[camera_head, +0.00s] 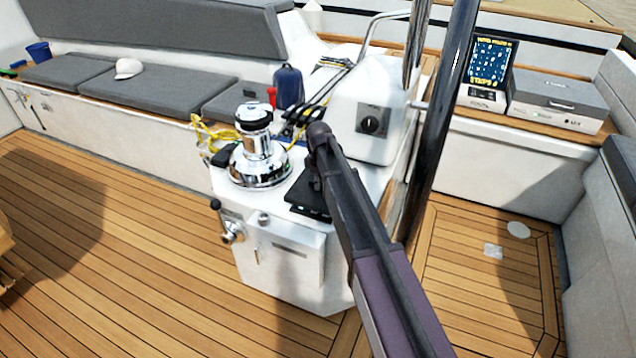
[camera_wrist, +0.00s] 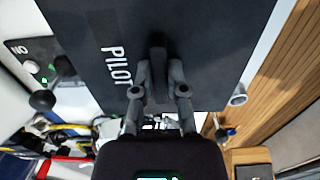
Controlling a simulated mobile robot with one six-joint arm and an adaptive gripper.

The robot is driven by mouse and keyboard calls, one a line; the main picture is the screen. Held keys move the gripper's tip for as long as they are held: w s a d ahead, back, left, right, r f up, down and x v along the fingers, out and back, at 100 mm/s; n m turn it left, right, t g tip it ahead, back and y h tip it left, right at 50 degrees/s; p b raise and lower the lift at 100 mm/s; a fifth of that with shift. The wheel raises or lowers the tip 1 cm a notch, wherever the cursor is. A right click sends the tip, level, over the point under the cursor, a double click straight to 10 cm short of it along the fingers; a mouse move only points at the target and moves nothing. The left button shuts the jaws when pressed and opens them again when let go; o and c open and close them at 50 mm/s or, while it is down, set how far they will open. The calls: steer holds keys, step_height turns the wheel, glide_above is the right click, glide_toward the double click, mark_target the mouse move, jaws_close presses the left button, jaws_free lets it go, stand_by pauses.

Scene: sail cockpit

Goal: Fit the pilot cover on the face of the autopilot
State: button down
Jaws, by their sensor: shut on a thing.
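The pilot cover (camera_wrist: 205,50) is a flat dark panel with the white word PILOT on it and a raised grip in its middle. My gripper (camera_wrist: 160,82) is shut on that grip in the wrist view. In the head view the cover (camera_head: 308,209) is a small black plate below my gripper (camera_head: 316,183), at the top of the white pedestal beside the chrome winch. My arm partly hides it. I see no autopilot face; the cover may hide it. I cannot tell whether the cover touches the surface behind it.
The chrome winch (camera_head: 258,150) stands close left of the cover, with yellow rope near it. A white pod with a dark switch (camera_head: 372,122) and a dark post (camera_head: 440,120) stand to the right. A black knob (camera_wrist: 42,100) sits left of the cover in the wrist view.

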mark_target(319, 193)
steer(key=shift+f+b, duration=0.7)
steer(key=shift+f, duration=0.3)
steer(key=shift+s+f+b, duration=0.1)
steer(key=shift+f+b, duration=1.25)
steer(key=shift+b, duration=0.05)
stand_by(2.4)
stand_by(0.6)
steer(key=c, duration=0.6)
jaws_free()
steer(key=o, duration=0.5)
steer(key=shift+s+r, duration=0.1)
steer(key=shift+r+p, duration=3.4)
steer(key=shift+p, duration=0.15)
